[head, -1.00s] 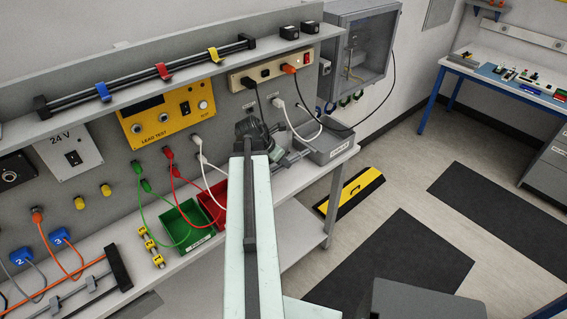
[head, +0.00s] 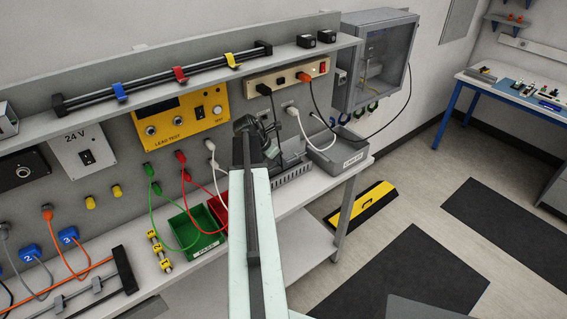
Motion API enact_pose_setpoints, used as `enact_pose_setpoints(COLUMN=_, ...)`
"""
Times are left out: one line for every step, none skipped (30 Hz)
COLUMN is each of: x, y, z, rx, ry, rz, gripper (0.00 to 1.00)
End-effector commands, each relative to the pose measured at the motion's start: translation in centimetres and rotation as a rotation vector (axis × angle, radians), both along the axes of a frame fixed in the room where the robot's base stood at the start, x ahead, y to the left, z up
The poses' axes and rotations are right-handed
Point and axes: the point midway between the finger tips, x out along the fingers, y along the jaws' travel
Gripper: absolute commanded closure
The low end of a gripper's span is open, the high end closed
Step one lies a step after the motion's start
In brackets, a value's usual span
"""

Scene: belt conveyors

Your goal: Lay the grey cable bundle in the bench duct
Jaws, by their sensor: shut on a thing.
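My gripper (head: 256,140) is at the far end of my pale arm, over the back of the bench. My arm hides much of it. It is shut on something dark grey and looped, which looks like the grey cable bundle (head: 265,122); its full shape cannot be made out. A grey slotted duct (head: 292,175) lies on the bench just beyond and right of the gripper, partly hidden by my arm. The bundle appears above the duct's left end, but I cannot tell whether they touch.
A grey labelled bin (head: 350,157) stands right of the duct. Green (head: 196,243) and red bins stand left of my arm. White and black leads hang from the socket strip (head: 285,77). A shelf (head: 200,75) overhangs the bench. A yellow-black ramp (head: 362,207) lies on the floor.

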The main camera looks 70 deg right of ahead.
Motion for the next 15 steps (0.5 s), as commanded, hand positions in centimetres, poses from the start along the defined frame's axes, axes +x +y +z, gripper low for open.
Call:
enact_pose_setpoints(x=-0.03, y=0.03, z=-0.98, rx=0.000, ry=0.000, rz=0.000, gripper=1.00)
enact_pose_setpoints(x=-0.03, y=0.04, z=-1.12, rx=0.000, ry=0.000, rz=0.000, gripper=1.00)
enact_pose_setpoints(x=-0.03, y=0.04, z=-1.23, rx=0.000, ry=0.000, rz=0.000, gripper=1.00)
enact_pose_setpoints(x=-0.03, y=0.04, z=-1.28, rx=0.000, ry=0.000, rz=0.000, gripper=1.00)
enact_pose_setpoints(x=-0.03, y=0.05, z=-1.30, rx=0.000, ry=0.000, rz=0.000, gripper=1.00)
enact_pose_setpoints(x=-0.03, y=0.05, z=-1.28, rx=0.000, ry=0.000, rz=0.000, gripper=1.00)
enact_pose_setpoints(x=-0.03, y=0.05, z=-1.24, rx=0.000, ry=0.000, rz=0.001, gripper=1.00)
enact_pose_setpoints(x=-0.03, y=0.05, z=-1.20, rx=0.000, ry=0.000, rz=0.001, gripper=1.00)
enact_pose_setpoints(x=-0.03, y=0.05, z=-1.17, rx=0.000, ry=0.000, rz=0.001, gripper=1.00)
enact_pose_setpoints(x=-0.02, y=0.06, z=-1.15, rx=0.000, ry=0.000, rz=0.001, gripper=1.00)
enact_pose_setpoints(x=-0.02, y=0.06, z=-1.15, rx=0.000, ry=0.000, rz=0.001, gripper=1.00)
enact_pose_setpoints(x=-0.02, y=0.06, z=-1.14, rx=0.000, ry=0.000, rz=0.001, gripper=0.75)
enact_pose_setpoints(x=-0.02, y=0.06, z=-1.14, rx=0.000, ry=0.000, rz=0.001, gripper=0.67)
enact_pose_setpoints(x=-0.02, y=0.07, z=-1.15, rx=0.000, ry=0.000, rz=0.001, gripper=0.58)
enact_pose_setpoints(x=-0.01, y=0.06, z=-1.15, rx=0.000, ry=0.000, rz=0.001, gripper=0.52)
